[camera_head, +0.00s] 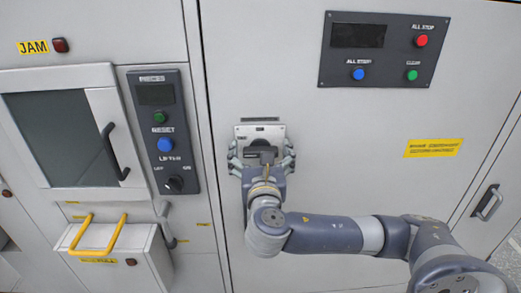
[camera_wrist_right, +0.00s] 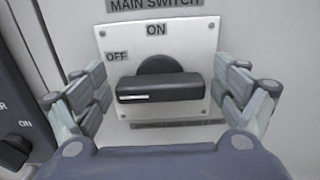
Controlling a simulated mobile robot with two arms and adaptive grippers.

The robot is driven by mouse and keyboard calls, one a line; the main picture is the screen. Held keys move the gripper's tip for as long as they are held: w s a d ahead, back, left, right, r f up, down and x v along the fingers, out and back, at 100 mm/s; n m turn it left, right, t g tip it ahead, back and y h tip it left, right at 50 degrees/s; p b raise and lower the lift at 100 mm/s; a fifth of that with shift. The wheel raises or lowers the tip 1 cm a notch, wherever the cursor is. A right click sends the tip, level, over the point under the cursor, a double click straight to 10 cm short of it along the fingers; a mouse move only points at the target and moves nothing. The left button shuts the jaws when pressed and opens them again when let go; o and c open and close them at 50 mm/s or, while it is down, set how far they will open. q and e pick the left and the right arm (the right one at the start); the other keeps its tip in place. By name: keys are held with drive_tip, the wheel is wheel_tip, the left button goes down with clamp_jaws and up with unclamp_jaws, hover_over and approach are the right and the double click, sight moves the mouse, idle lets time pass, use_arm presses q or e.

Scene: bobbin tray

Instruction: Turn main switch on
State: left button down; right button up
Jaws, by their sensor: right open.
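The main switch is a black rotary handle (camera_wrist_right: 158,88) on a pale square plate (camera_wrist_right: 205,40), under a "MAIN SWITCH" label. The handle lies horizontal, and its white mark is at the left end, on the side of the OFF label (camera_wrist_right: 117,56). The ON label (camera_wrist_right: 156,30) is above the knob. In the head view the plate (camera_head: 260,131) shows behind my right gripper (camera_head: 262,153), which mostly hides the handle. My right gripper (camera_wrist_right: 160,86) is open, with its fingers left and right of the handle and apart from it. My left gripper is out of view.
A control panel (camera_head: 160,105) with a blue RESET button and a dark knob (camera_head: 175,184) is left of the switch. A panel with red, blue and green buttons (camera_head: 385,50) is up right. Yellow handles (camera_head: 98,232) stick out at lower left.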

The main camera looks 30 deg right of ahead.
drive_tip(key=shift+c, duration=0.2)
drive_tip(key=c, duration=1)
drive_tip(key=shift+m, duration=0.4)
drive_tip(key=m, duration=0.3)
drive_tip(key=shift+f, duration=0.1)
drive_tip(key=m+b, duration=0.1)
drive_tip(key=m, duration=0.4)
drive_tip(key=shift+s+d+f, duration=0.1)
drive_tip(key=shift+d, duration=0.05)
drive_tip(key=m, duration=0.5)
drive_tip(key=shift+b, duration=0.4)
drive_tip(key=m, duration=0.4)
drive_tip(key=shift+f+b, duration=0.1)
drive_tip(key=shift+b, duration=0.2)
